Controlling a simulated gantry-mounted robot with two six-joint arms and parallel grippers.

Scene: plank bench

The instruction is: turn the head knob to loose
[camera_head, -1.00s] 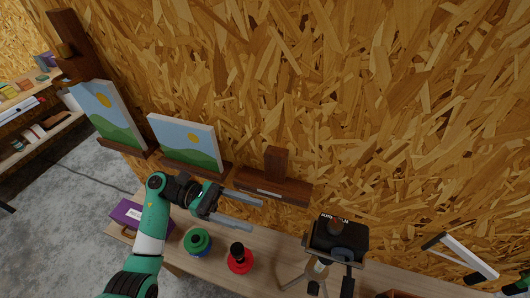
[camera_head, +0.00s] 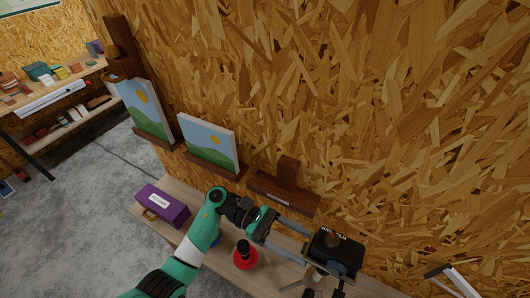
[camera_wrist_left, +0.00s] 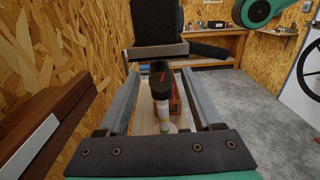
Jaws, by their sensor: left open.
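A black camera (camera_head: 335,252) sits on a tripod head at the bottom right of the head view; its dark underside (camera_wrist_left: 155,22) shows at the top of the left wrist view. Below it in that view is the black, round head knob (camera_wrist_left: 161,82) with a red mark. My left gripper (camera_head: 306,247) is open at the tripod head, its fingers pointing right. In the left wrist view the two fingers (camera_wrist_left: 160,76) lie on either side of the knob, with visible gaps. A black handle (camera_wrist_left: 207,50) sticks out to the right of the head.
A red-based item with a black top (camera_head: 245,256) and a purple box (camera_head: 163,205) stand on the plank bench. Small easels with paintings (camera_head: 208,145) line the chipboard wall behind. A white-and-black object (camera_head: 455,280) is at the lower right.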

